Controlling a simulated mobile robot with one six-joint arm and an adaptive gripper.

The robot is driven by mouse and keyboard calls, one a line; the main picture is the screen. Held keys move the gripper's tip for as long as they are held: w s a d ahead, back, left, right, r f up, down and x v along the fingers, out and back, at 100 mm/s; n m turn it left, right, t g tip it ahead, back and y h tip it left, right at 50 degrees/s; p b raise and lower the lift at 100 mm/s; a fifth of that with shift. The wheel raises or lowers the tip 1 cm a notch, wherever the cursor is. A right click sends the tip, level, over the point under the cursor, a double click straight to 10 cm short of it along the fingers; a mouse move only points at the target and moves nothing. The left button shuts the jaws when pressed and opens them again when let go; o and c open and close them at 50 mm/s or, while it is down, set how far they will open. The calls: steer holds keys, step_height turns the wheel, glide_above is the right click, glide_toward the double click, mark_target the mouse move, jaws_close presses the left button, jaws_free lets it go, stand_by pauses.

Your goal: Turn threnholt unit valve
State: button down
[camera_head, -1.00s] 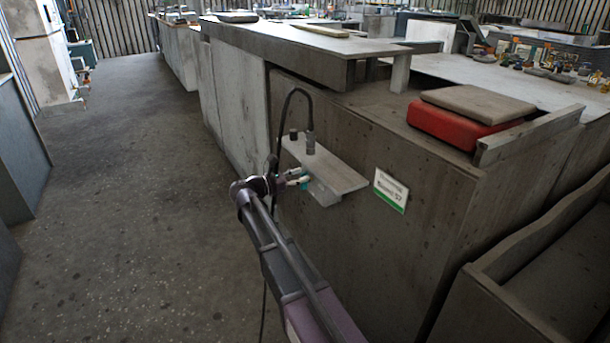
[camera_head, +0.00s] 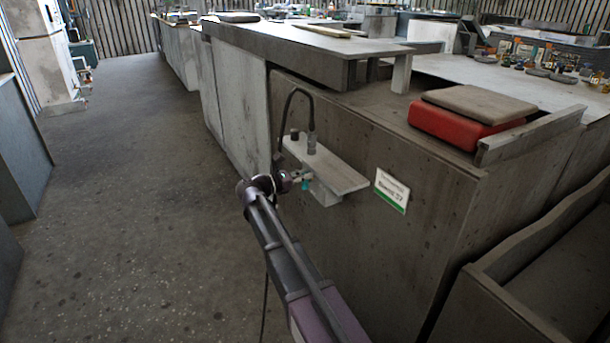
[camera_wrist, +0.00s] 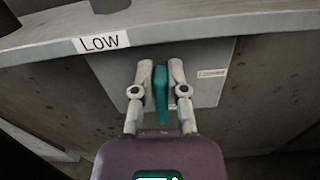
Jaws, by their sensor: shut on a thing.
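The valve shows as a teal handle (camera_wrist: 161,92) on a grey box (camera_wrist: 212,75) under a shelf in the wrist view. My gripper (camera_wrist: 161,75) is shut on the teal handle, with one pale finger on each side of it. The handle stands about upright in the wrist view. In the head view the handle (camera_head: 305,185) is a small teal spot under the left part of the shelf, at the end of my gripper (camera_head: 300,179). The valve's stem is hidden behind the handle.
A grey shelf (camera_head: 342,176) juts from the cabinet above the valve and carries a dark fitting with a black hose (camera_head: 311,140). A "LOW" label (camera_wrist: 101,42) is on its edge. A white-green sign (camera_head: 391,191) hangs at right. The floor (camera_head: 130,220) at left is clear.

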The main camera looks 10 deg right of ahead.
mark_target(317, 182)
steer(key=shift+m, duration=0.4)
steer(key=m, duration=0.4)
steer(key=s+f+m+b, duration=0.1)
steer(key=m, duration=0.3)
steer(key=s+m+b, duration=0.1)
steer(key=m, duration=0.3)
steer(key=shift+d+f, duration=0.35)
steer(key=shift+f, duration=0.05)
steer(key=shift+f+m+b, duration=0.15)
steer(key=shift+f+m, duration=0.05)
steer(key=shift+m, duration=0.85)
steer(key=shift+f+m+b, duration=0.15)
steer(key=shift+f+m, duration=0.05)
steer(key=shift+m, duration=0.85)
steer(key=c, duration=0.7)
jaws_free()
steer(key=shift+o, duration=0.2)
